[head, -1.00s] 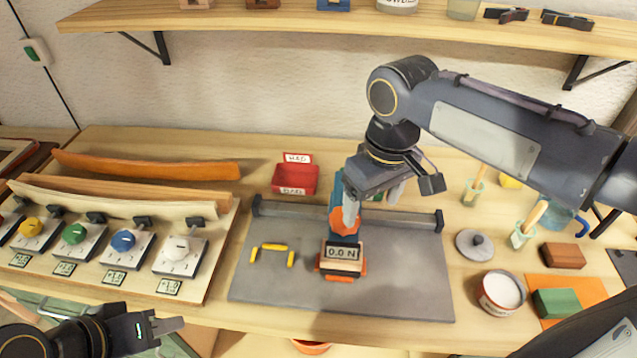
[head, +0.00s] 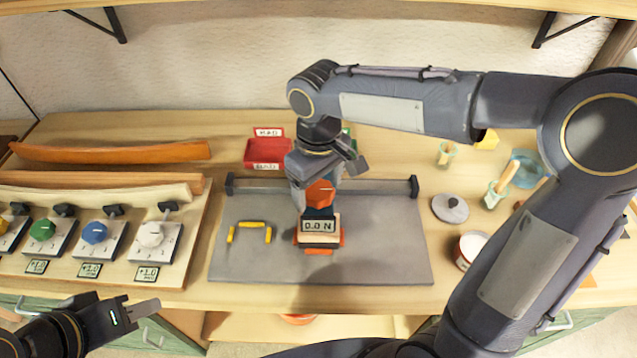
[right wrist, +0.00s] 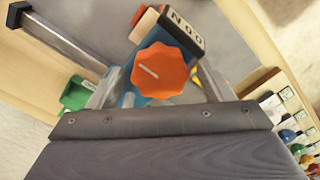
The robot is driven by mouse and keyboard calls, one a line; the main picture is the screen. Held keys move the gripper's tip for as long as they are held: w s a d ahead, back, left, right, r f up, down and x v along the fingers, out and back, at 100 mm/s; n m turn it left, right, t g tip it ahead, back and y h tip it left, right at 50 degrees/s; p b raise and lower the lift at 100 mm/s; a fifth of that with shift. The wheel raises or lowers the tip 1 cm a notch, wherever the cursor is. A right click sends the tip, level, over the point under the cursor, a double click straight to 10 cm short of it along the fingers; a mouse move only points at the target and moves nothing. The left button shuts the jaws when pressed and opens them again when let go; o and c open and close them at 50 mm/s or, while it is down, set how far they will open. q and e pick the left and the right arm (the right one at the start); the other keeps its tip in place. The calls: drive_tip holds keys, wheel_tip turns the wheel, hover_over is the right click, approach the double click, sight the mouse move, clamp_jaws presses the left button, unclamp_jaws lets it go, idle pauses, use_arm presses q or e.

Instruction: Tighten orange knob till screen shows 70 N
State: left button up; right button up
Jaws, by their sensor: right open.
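The orange knob (head: 320,193) sits on a small clamp device whose screen (head: 318,226) reads 0.0 N. In the right wrist view the knob (right wrist: 160,72) shows a pale line mark, and the screen (right wrist: 186,27) appears turned round. My right gripper (head: 317,197) is over the device with its fingers either side of the knob. In the wrist view its fingers stand apart with gaps beside the knob, so it is open and not gripping. My left gripper (head: 146,308) is at the lower left, away from the device; its finger opening is unclear.
The device stands on a grey plate (head: 375,260) with a yellow bracket (head: 268,233) to its left. A board with coloured dials (head: 94,232) and bent laths (head: 110,152) lies left.

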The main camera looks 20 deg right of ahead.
drive_tip(key=c, duration=1)
